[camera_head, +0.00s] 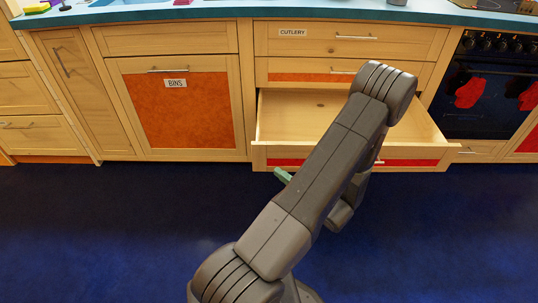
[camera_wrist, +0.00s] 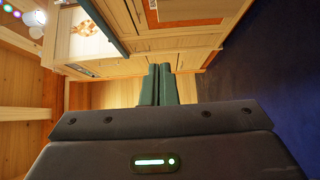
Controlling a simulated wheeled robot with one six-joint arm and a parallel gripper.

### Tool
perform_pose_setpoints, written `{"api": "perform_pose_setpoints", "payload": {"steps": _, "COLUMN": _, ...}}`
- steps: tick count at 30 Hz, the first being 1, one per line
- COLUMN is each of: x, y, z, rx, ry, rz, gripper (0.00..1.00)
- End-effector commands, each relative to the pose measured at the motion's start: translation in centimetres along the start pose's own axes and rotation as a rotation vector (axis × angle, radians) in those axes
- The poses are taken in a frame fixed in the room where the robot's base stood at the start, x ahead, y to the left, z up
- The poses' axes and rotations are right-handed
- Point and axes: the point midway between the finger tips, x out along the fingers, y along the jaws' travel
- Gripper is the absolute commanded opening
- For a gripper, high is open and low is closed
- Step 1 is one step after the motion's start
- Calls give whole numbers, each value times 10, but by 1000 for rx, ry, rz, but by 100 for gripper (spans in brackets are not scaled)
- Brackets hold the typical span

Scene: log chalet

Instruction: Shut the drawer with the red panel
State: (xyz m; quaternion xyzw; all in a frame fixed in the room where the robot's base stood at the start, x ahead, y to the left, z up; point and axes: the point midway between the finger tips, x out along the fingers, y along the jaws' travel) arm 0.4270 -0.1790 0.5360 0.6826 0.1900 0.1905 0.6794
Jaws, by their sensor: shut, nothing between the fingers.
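The drawer with the red panel (camera_head: 412,163) is the bottom one in the unit under the cutlery drawer. It stands pulled out, and its pale wooden inside shows empty where my arm does not cover it. My arm crosses in front of the drawer and hides the middle of its front and most of its handle. My gripper (camera_head: 283,175) shows only as a small green tip just in front of the drawer front, left of its middle. I cannot tell whether it touches. In the wrist view my gripper's green fingers (camera_wrist: 158,84) are together and empty.
Above the open drawer are a closed orange-panelled drawer (camera_head: 300,77) and the closed cutlery drawer (camera_head: 350,38). The bins cupboard (camera_head: 178,115) is closed at left. An oven (camera_head: 485,95) with red mitts stands at right. The blue floor (camera_head: 110,220) is clear in front.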

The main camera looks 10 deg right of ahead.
Motion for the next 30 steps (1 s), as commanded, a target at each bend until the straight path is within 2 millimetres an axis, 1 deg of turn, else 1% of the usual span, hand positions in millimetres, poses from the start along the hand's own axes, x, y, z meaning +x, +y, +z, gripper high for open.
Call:
{"api": "perform_pose_setpoints", "payload": {"steps": 5, "x": 24, "y": -2, "z": -2, "rx": -2, "ry": 7, "rz": 0, "gripper": 0}}
{"api": "perform_pose_setpoints", "payload": {"steps": 15, "x": 89, "y": -2, "z": -2, "rx": -5, "ry": 9, "rz": -1, "gripper": 0}}
{"api": "perform_pose_setpoints", "payload": {"steps": 17, "x": 99, "y": -2, "z": -3, "rx": -5, "ry": 9, "rz": -1, "gripper": 0}}
{"api": "perform_pose_setpoints", "payload": {"steps": 18, "x": 104, "y": -3, "z": 3, "rx": -7, "ry": 6, "rz": 0, "gripper": 0}}
{"api": "perform_pose_setpoints", "payload": {"steps": 24, "x": 120, "y": -1, "z": 21, "rx": -6, "ry": 6, "rz": -1, "gripper": 0}}
{"api": "perform_pose_setpoints", "payload": {"steps": 30, "x": 125, "y": 0, "z": 27, "rx": -4, "ry": 5, "rz": -1, "gripper": 0}}
